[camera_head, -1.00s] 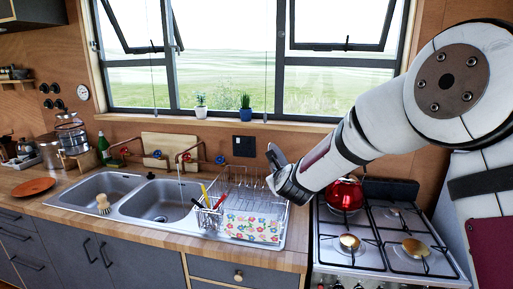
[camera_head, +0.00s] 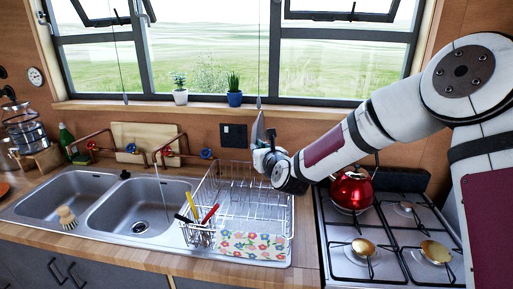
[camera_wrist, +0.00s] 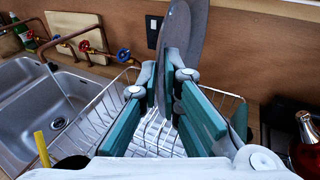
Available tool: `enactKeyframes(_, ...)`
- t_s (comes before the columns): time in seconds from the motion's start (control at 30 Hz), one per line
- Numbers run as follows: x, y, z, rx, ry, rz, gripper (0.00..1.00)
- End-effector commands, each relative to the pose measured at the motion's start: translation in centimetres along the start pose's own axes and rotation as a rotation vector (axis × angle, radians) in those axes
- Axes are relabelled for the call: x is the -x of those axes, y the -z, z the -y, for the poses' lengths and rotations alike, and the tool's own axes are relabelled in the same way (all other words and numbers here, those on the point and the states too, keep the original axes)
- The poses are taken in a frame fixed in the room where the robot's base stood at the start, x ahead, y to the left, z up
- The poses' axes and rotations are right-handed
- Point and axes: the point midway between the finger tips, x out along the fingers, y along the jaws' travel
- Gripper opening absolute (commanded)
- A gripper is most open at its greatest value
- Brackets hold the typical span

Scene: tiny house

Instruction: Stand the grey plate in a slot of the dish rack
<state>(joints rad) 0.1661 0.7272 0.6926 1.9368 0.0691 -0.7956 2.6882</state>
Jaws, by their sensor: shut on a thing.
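The grey plate (camera_head: 258,129) is seen nearly edge-on and upright, above the back right of the dish rack. My gripper (camera_head: 264,150) is shut on its lower part. In the wrist view the plate (camera_wrist: 184,32) rises from between the teal-padded fingers (camera_wrist: 170,84), tilted slightly. The wire dish rack (camera_head: 226,172) stands on the counter right of the sink; its slots show below the fingers in the wrist view (camera_wrist: 148,134). The plate appears clear of the wires.
A cutlery holder with red and yellow utensils (camera_head: 207,214) and a flowered cloth (camera_head: 250,244) occupy the rack's front. A red kettle (camera_head: 351,189) sits on the stove at right. Potted plants (camera_head: 234,92) line the windowsill behind. The double sink (camera_head: 125,208) is at left.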

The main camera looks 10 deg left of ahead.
Motion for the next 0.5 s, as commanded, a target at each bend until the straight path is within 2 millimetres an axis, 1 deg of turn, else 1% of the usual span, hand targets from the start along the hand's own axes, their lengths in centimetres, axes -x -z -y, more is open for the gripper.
enactKeyframes(0.23,0.2,-0.3,0.3,-0.014,-0.019,0.006,0.00)
enactKeyframes(0.5,-0.4,2.1,0.2,-0.013,-0.022,0.005,0.00)
